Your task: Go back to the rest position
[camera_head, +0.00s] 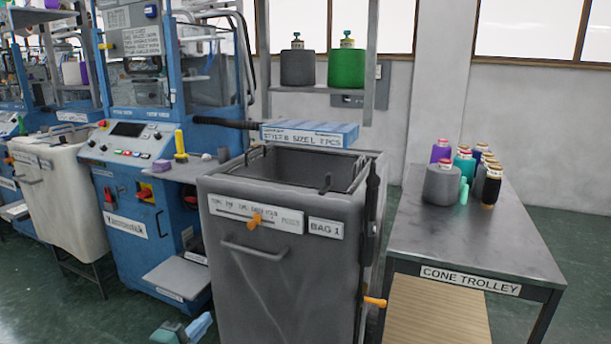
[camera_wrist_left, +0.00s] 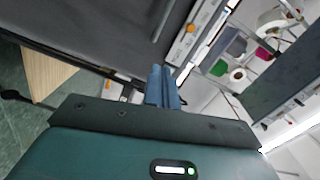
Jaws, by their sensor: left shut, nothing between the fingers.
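My left gripper (camera_head: 199,326) shows low in the head view, left of the grey bin (camera_head: 255,285) and below the blue machine's small shelf. In the left wrist view its blue fingers (camera_wrist_left: 163,88) are together with nothing between them. A dark grey surface that looks like the bin fills the upper left of that view. I cannot tell from these frames how near the fingers are to it. Most of my left arm is outside the head view. My right gripper is in neither view.
A blue knitting machine (camera_head: 135,205) stands behind and left of my gripper. A white bin (camera_head: 62,190) is farther left. A metal cone trolley (camera_head: 470,235) with several yarn cones stands right of the grey bin. Green floor (camera_head: 85,318) is open at the lower left.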

